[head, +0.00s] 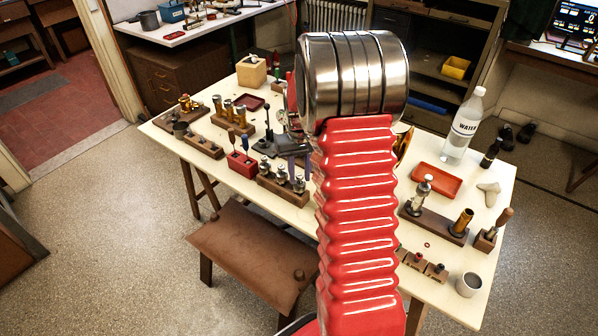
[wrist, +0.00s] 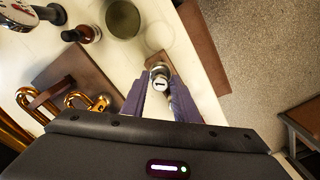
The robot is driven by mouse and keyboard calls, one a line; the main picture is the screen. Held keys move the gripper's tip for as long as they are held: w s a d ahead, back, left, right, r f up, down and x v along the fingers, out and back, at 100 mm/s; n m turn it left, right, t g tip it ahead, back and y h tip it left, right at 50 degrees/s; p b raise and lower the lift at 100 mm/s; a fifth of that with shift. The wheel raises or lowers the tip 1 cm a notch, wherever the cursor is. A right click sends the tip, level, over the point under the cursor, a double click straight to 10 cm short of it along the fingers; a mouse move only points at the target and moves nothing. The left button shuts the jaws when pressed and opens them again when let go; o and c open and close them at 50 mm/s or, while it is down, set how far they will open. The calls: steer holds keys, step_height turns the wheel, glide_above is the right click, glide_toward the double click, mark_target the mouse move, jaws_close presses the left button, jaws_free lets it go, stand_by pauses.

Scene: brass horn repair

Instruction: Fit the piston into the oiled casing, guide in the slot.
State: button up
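In the wrist view my gripper (wrist: 160,88) has its two purple fingers either side of a silver piston (wrist: 160,79) whose cap is marked 1. I cannot tell whether the fingers press on it. Brown wood (wrist: 184,67) shows beside the piston. In the head view a wooden rack (head: 270,187) near the table's front edge holds several silver pistons, partly behind my red arm. A brass cylinder (head: 464,222), perhaps the casing, stands on a dark wooden base at the right. Its slot and any oil cannot be made out.
A water bottle (head: 463,125) and red tray (head: 437,181) stand at the right. Other holders and a red box (head: 243,164) crowd the table's left. A horn's brass tubing (wrist: 98,102) lies left of the fingers. A brown stool (head: 250,250) stands in front.

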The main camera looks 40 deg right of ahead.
steer(key=shift+c, duration=0.4)
jaws_close()
steer(key=shift+r, duration=0.2)
step_height(320, 180, up, 10)
steer(key=shift+f, duration=0.2)
stand_by(2.3)
stand_by(0.5)
